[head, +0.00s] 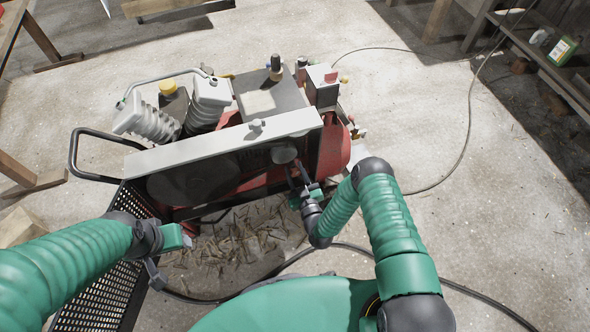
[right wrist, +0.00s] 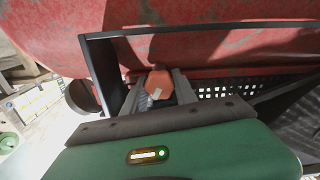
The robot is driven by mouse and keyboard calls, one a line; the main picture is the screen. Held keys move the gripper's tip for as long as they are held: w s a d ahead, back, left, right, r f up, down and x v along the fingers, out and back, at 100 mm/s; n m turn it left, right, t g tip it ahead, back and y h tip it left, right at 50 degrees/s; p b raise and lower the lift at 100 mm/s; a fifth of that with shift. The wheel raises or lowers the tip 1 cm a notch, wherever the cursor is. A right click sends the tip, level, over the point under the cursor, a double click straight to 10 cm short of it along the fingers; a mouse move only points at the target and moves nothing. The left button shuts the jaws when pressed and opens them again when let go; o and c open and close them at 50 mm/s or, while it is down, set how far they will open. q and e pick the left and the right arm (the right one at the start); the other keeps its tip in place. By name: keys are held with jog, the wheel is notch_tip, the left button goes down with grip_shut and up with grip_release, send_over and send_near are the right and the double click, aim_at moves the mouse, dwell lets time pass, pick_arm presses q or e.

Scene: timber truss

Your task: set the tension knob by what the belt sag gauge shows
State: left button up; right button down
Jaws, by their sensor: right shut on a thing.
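An orange knob (right wrist: 160,84) with a pale pointer mark sits below the red tank in the right wrist view. My right gripper (right wrist: 157,90) has a finger on either side of it and is shut on it. In the head view my right gripper (head: 297,177) reaches in at the front of the compressor (head: 265,100), and the knob is not clear there. A pale, yellow-edged scale plate (right wrist: 38,102) shows at the left of the right wrist view; it may be the sag gauge, but its reading is too small to tell.
The red tank (right wrist: 220,35) and a dark frame bar (right wrist: 107,75) crowd my right gripper. A black perforated guard (head: 100,300) stands at the lower left. A dark hose (head: 465,285) crosses the floor. Wood scraps (head: 245,235) lie below the machine. Floor at right is mostly clear.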

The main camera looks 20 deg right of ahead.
jog(key=shift+f, duration=0.15)
jog(key=c, duration=1)
grip_release()
